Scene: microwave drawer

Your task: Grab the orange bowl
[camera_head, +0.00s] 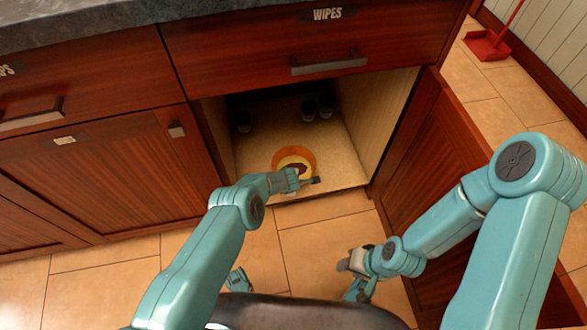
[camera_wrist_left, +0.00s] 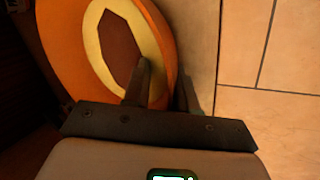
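The orange bowl (camera_head: 279,156) sits on the floor of the open lower cabinet, near its front edge. It has a yellow inner ring and a brown centre. My left gripper (camera_head: 302,182) is at the bowl's near side. In the left wrist view the bowl (camera_wrist_left: 75,55) fills the upper left. One dark finger of my left gripper (camera_wrist_left: 162,92) lies over the inside of the bowl. A dark shape shows just outside the rim; whether the fingers press on the rim is unclear. My right gripper (camera_head: 350,270) is low over the floor, away from the bowl; its fingers are hard to make out.
Several dark cups (camera_head: 309,108) stand at the back of the cabinet. The open cabinet door (camera_head: 430,160) is to the right. A drawer labelled WIPES (camera_head: 310,45) is above the opening. A red dustpan (camera_head: 487,45) lies at the far right.

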